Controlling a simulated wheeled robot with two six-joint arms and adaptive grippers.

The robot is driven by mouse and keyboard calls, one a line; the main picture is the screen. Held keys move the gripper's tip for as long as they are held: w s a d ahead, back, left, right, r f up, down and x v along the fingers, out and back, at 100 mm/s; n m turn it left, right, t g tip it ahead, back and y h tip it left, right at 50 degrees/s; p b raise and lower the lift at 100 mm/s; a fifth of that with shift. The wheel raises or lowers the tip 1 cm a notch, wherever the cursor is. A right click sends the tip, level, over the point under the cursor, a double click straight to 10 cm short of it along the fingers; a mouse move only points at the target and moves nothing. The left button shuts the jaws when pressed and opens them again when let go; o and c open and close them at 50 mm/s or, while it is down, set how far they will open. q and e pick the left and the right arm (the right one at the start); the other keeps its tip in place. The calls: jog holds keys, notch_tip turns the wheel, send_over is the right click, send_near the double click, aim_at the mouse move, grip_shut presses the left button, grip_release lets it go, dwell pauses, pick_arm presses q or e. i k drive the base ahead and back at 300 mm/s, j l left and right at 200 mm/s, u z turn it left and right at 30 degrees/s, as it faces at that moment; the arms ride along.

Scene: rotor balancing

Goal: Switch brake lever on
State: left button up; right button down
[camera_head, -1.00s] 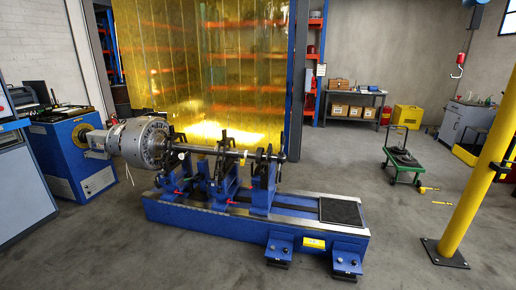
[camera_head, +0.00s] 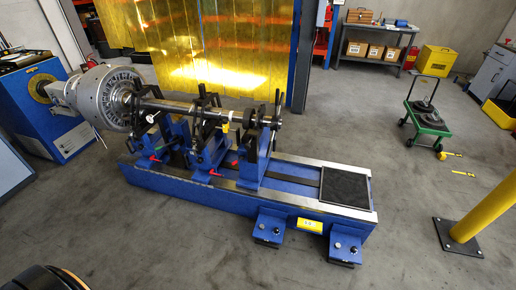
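The blue balancing machine (camera_head: 190,187) stands in the middle of the floor. A shaft (camera_head: 180,106) with a large grey drum-shaped rotor (camera_head: 106,97) at its left end lies across blue pedestals. Small red-tipped levers show low on the pedestals: one at the left (camera_head: 154,158), one near the middle (camera_head: 214,172) and one further right (camera_head: 234,163). I cannot tell which, if any, is the brake lever, nor its position. Neither of my grippers is in view.
A blue drive cabinet (camera_head: 62,130) stands left of the rotor. Two blue pedal boxes (camera_head: 269,228) (camera_head: 346,243) sit at the machine's front. A green cart (camera_head: 427,119) and a yellow post (camera_head: 486,208) stand to the right. The front floor is mostly clear.

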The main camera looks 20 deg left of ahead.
aim_at(241, 157)
jog(key=i+l+u, duration=0.15)
jog(key=i+u, duration=0.25)
jog(key=i+l+u, duration=0.35)
jog(key=i, duration=0.2)
